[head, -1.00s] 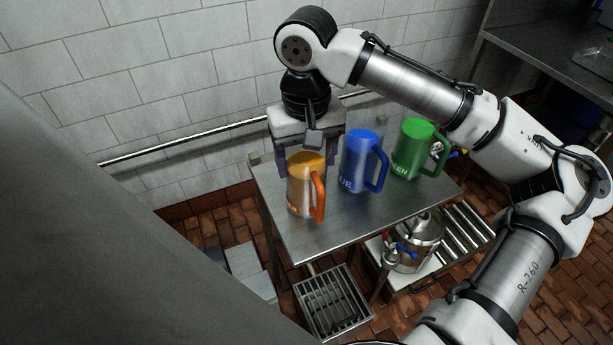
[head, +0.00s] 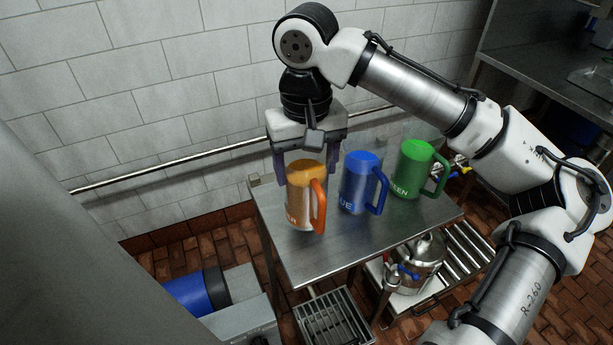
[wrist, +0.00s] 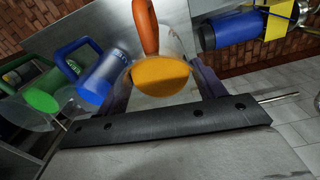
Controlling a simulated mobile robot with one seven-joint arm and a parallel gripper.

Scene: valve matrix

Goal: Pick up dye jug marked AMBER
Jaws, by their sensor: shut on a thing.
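The amber jug (head: 303,205) is clear-walled with amber contents and an orange handle on its right side. Only the end of its label shows. My gripper (head: 306,172) is above it, with its fingers down on both sides, shut on the jug. The jug is upright and appears slightly raised over the steel table; any gap under it is hard to see. In the wrist view the amber jug (wrist: 163,74) sits between the fingers, handle pointing up the picture. The blue jug (head: 359,185) and green jug (head: 413,172) stand to its right, apart from it.
The small steel table (head: 330,255) is bare in front of the jugs. A tiled wall (head: 180,90) and rail (head: 190,158) lie behind. A metal pot (head: 425,262) stands on a lower shelf. A blue cylinder (head: 190,293) is at lower left.

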